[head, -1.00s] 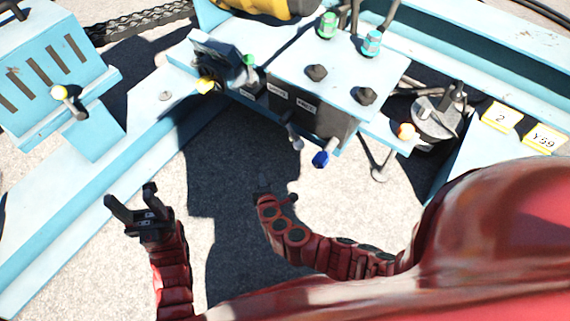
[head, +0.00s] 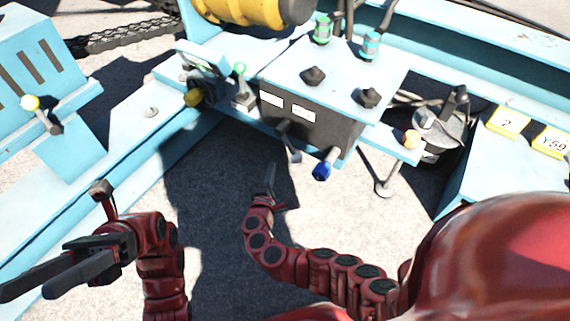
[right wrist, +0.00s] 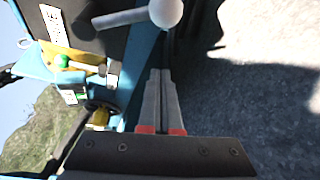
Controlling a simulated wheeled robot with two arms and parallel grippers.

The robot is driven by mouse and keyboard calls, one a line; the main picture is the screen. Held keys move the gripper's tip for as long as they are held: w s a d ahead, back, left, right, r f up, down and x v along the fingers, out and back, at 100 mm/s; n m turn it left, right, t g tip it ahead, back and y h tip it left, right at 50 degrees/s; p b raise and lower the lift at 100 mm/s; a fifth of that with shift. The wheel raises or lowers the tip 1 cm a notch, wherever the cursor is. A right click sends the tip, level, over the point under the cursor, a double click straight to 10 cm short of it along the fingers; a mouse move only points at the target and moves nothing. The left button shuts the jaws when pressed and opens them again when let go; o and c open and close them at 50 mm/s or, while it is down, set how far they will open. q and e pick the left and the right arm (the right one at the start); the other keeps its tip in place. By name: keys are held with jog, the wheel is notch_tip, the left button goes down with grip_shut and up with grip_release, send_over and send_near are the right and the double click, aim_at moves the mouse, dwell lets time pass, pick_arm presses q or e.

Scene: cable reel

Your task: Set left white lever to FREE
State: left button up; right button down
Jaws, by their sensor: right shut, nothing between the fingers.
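The white lever (head: 290,146) hangs from the front of the dark control box (head: 313,128), left of a blue-knobbed lever (head: 322,170). In the right wrist view a white ball-ended lever (right wrist: 165,12) is at the top, just beyond the fingertips. My right gripper (head: 271,166) is shut and empty, below and left of the white lever, with no clear contact. It also shows in the right wrist view (right wrist: 160,73). My left gripper (head: 25,292) is open and empty at the lower left, fingers pointing left. The label lettering is too small to read surely.
Bare ground (head: 225,170) is open below the box.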

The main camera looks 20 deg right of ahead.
aim_at(289, 146)
pick_arm(q)
jog(key=s+a+f+m+t+y+b, duration=0.3)
jog(key=s+a+m+t+y, duration=0.2)
jog(key=s+a+t, duration=0.4)
jog(key=shift+s+m+t+y, duration=0.3)
jog(key=shift+s+t, duration=0.15)
jog(key=shift+t, duration=1.35)
pick_arm(e)
jog(key=shift+w+d+r, duration=0.1)
jog(key=shift+w+d, duration=0.15)
jog(key=shift+d, duration=0.6)
jog(key=shift+w+d+r, duration=0.1)
jog(key=shift+w+d, duration=0.2)
jog(key=shift+d, duration=0.5)
jog(key=shift+w+d+r, duration=0.1)
jog(key=shift+w+d, duration=0.15)
jog(key=shift+d, duration=0.6)
pick_arm(q)
jog(key=shift+a+r, duration=0.1)
